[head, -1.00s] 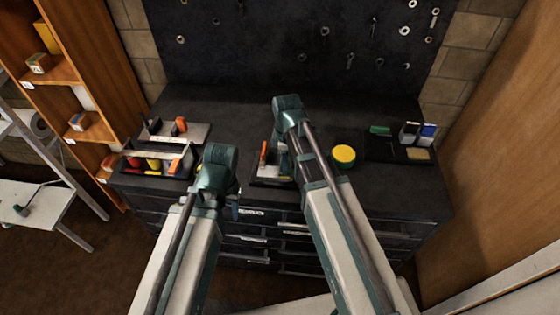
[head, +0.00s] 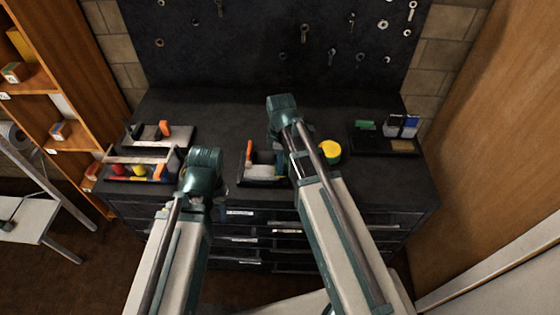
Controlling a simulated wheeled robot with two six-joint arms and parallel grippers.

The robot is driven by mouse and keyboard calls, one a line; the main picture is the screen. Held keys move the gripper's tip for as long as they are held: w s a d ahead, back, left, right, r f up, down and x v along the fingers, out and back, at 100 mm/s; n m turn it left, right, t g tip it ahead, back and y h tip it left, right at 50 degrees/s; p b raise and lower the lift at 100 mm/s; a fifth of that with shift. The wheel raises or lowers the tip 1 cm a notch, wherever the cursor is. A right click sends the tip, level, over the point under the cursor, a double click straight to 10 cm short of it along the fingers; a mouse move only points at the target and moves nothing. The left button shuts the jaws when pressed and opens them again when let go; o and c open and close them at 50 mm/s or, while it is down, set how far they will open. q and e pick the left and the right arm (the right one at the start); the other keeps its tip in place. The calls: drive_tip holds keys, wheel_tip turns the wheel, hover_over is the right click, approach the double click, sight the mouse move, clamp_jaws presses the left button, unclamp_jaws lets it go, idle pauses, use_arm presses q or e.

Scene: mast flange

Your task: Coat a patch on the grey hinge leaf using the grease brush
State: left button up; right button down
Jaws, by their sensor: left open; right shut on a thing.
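My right arm reaches over the dark bench. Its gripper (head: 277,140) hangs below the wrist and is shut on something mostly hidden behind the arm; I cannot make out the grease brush. Under it, a black tray (head: 264,184) holds a grey piece (head: 265,171) with an orange upright part (head: 248,151) at its left. This grey piece may be the hinge leaf, but I cannot be sure. Contact with it cannot be seen. My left gripper (head: 219,190) is open, mostly hidden by its wrist, at the bench's front edge.
A yellow-topped green tin (head: 330,151) stands right of my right arm. A dark mat (head: 372,141) with small boxes lies farther right. At left are a carrier (head: 143,160) with red and yellow items and a plate (head: 172,136) with an orange part. The bench back is clear.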

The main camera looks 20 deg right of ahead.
drive_tip(key=shift+w+a, duration=0.25)
drive_tip(key=shift+a, duration=0.4)
drive_tip(key=shift+w+a, duration=0.2)
drive_tip(key=shift+a, duration=0.45)
drive_tip(key=shift+a, duration=0.15)
drive_tip(key=shift+w+a, duration=0.2)
drive_tip(key=shift+a, duration=0.45)
drive_tip(key=shift+w+a, duration=0.15)
drive_tip(key=shift+a, duration=0.45)
drive_tip(key=shift+r, duration=0.1)
drive_tip(key=shift+r+p, duration=0.6)
drive_tip(key=shift+p, duration=0.2)
wheel_tip(320, 180, up, 4)
drive_tip(key=p, duration=0.4)
drive_tip(key=shift+r, duration=0.25)
